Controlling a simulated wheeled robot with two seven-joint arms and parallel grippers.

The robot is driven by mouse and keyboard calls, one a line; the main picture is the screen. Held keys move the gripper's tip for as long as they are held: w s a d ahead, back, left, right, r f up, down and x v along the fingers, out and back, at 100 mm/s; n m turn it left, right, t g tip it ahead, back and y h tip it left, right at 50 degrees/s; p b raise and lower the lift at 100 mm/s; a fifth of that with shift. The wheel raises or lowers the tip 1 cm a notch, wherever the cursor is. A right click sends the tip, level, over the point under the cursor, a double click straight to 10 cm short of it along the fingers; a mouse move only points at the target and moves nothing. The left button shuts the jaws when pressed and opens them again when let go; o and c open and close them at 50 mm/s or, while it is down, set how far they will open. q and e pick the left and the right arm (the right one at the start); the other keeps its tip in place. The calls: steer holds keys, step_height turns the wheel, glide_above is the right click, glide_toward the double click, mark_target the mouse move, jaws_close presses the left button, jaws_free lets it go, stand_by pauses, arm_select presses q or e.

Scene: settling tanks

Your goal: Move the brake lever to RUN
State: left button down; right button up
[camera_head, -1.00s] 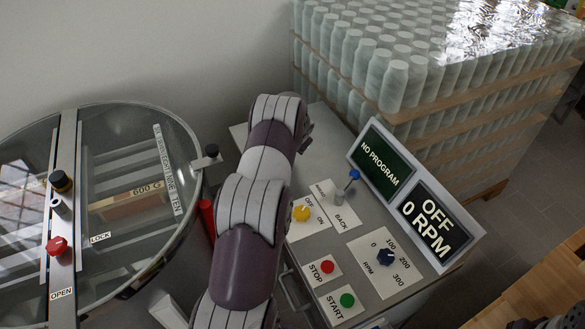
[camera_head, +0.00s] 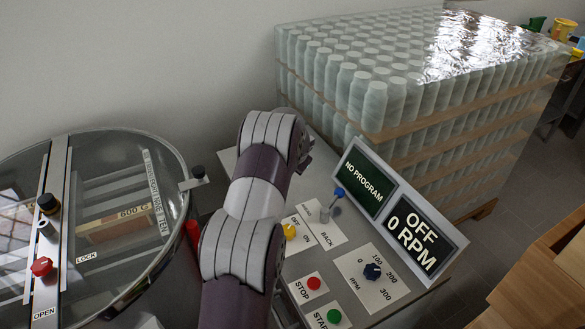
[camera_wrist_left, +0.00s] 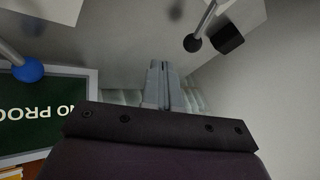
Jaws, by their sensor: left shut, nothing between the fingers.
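A lever with a blue ball knob (camera_head: 338,192) stands on the sloped control panel beside a BACK label. In the left wrist view its rod and blue knob (camera_wrist_left: 28,70) are at the left. A second lever with a black ball knob (camera_wrist_left: 192,43) shows there at upper right, apart from the fingers. I cannot tell from any readable label which is the brake lever, and no RUN mark is readable. My left gripper (camera_wrist_left: 166,86) is shut and empty between the two knobs in that picture. In the head view my arm hides it. My right gripper is not in view.
A round glass-lidded tank (camera_head: 105,215) is at left with a red knob (camera_head: 41,266). The panel has a yellow knob (camera_head: 289,231), red STOP (camera_head: 313,283) and green START (camera_head: 334,317) buttons. The display (camera_head: 412,232) reads OFF, 0 RPM. A wrapped bottle pallet (camera_head: 400,110) stands behind.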

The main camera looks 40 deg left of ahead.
arm_select(q)
steer(key=v, duration=0.2)
steer(key=a+v, duration=0.1)
steer(key=v, duration=0.1)
steer(key=shift+s+d+r+b, duration=0.1)
steer(key=shift+s+r+b, duration=0.1)
steer(key=shift+b, duration=0.1)
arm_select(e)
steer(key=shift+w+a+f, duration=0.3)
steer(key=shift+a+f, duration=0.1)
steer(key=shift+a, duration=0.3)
arm_select(q)
steer(key=shift+d, duration=0.15)
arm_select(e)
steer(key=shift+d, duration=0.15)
